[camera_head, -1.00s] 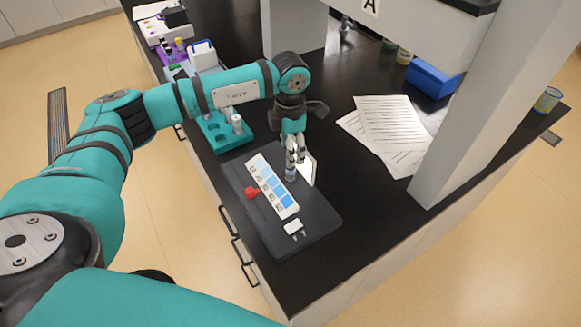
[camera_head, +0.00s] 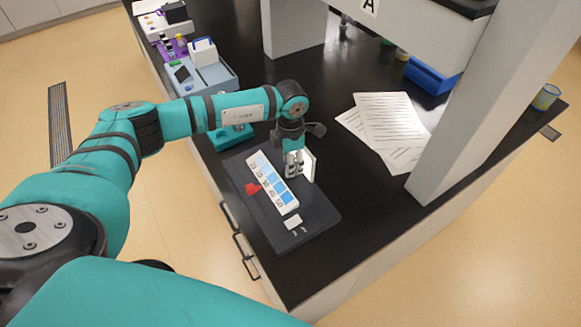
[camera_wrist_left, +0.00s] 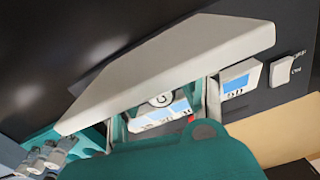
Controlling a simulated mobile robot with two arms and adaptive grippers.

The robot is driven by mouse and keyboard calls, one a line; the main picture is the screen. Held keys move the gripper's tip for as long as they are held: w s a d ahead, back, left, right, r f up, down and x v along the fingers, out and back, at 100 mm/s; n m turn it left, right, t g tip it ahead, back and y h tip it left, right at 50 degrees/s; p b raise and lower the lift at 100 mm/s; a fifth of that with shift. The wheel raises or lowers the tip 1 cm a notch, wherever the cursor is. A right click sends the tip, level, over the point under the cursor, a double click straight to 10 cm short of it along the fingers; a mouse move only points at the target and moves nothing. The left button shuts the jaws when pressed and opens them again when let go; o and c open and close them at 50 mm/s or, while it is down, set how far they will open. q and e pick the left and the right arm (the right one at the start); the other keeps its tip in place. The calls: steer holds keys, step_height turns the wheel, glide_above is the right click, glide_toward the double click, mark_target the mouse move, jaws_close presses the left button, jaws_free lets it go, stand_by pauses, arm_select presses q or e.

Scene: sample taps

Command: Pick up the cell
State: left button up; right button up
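The cell (camera_wrist_left: 160,100) shows in the left wrist view as a small round top between my fingers, in front of the strip with blue windows (camera_wrist_left: 168,112). Its body is hidden there, and in the head view my gripper hides it. My left gripper (camera_head: 294,168) points down beside the strip (camera_head: 272,182), low over the dark base. In the left wrist view its two fingers (camera_wrist_left: 163,108) stand apart on either side of the cell, with gaps visible. My right gripper is not in view.
A red piece (camera_head: 253,188) and a white switch (camera_head: 293,222) are on the dark base (camera_head: 318,212). A teal rack (camera_head: 226,138) lies behind. Papers (camera_head: 390,125) lie right; bench between is clear.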

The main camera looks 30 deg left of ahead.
arm_select(q)
steer(key=c, duration=0.6)
steer(key=shift+r, duration=0.15)
